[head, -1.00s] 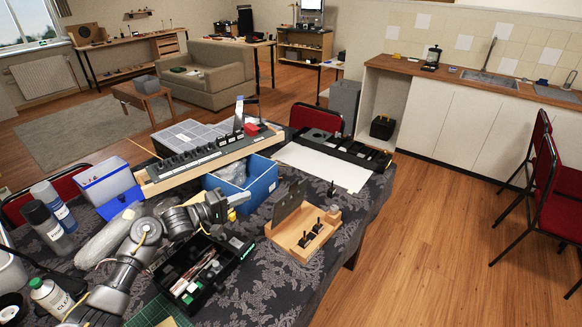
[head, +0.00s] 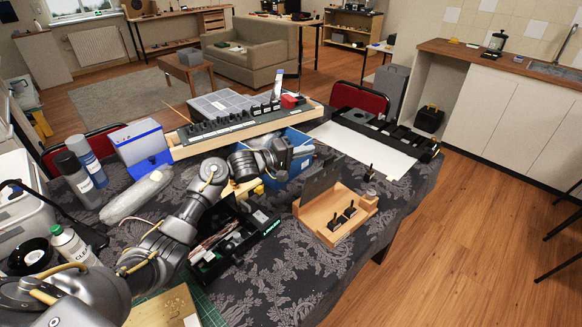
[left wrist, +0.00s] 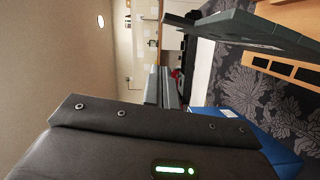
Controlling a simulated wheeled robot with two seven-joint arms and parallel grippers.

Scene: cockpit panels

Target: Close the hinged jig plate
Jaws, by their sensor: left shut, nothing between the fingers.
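The jig is a light wooden base (head: 330,232) on the patterned cloth near the table's right side, with black clamps (head: 346,213) on it. Its dark hinged plate (head: 319,184) stands raised, leaning at the base's left back edge. In the left wrist view the plate (left wrist: 245,32) crosses the upper right, with a strip of the wooden base (left wrist: 293,14) beside it. My left gripper (head: 308,150) is shut and empty, above the blue bin, behind and left of the plate and apart from it. Its fingers also show in the left wrist view (left wrist: 164,86). My right gripper is out of view.
A blue bin (head: 278,181) stands beneath my left gripper. A black tool tray (head: 235,240) lies left of the jig. A long rail on wood (head: 235,124) and a black tray with white paper (head: 375,152) lie behind. The cloth in front of the jig is clear.

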